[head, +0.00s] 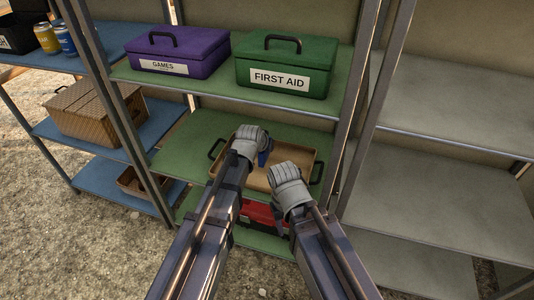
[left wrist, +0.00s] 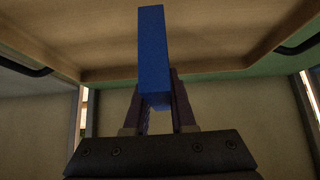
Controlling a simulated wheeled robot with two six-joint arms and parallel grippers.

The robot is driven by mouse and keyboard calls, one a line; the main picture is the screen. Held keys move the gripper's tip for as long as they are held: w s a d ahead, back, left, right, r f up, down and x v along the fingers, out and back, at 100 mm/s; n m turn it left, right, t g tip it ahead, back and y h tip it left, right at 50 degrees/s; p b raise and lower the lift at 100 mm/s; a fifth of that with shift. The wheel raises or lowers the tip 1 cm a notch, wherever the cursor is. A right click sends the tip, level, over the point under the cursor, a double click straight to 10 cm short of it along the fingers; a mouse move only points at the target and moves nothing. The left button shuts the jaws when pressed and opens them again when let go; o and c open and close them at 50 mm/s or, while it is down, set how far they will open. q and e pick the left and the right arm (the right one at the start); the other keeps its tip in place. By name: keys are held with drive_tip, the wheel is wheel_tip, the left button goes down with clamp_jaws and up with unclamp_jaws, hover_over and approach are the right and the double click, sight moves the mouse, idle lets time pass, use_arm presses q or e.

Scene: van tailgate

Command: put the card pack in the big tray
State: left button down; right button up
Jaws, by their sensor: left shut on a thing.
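The card pack (left wrist: 152,50) is a blue block held upright in the left wrist view. In the head view only a small blue part of it (head: 263,159) shows beside my left gripper (head: 254,147). My left gripper is shut on it, over the tray's area in the head view. The big tray (head: 310,158) is tan with dark side handles and stands on the green middle shelf. Its tan surface also fills the top of the left wrist view (left wrist: 220,30). I cannot tell whether the pack touches it. My right gripper (head: 290,190) is at the tray's front edge; its fingertips are hidden.
A purple GAMES box (head: 180,50) and a green FIRST AID box (head: 285,65) stand on the shelf above. A red thing (head: 257,212) sits on the shelf below. Metal posts (head: 362,100) flank the bay. The grey right shelves (head: 440,190) are bare.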

sight(267, 153)
use_arm(q)
drive_tip(key=shift+f+b, duration=1.15)
drive_tip(key=shift+f, duration=0.35)
drive_tip(key=shift+f, duration=0.1)
drive_tip(key=shift+f, duration=0.15)
drive_tip(key=c, duration=0.8)
unclamp_jaws()
drive_tip(key=shift+o, duration=0.2)
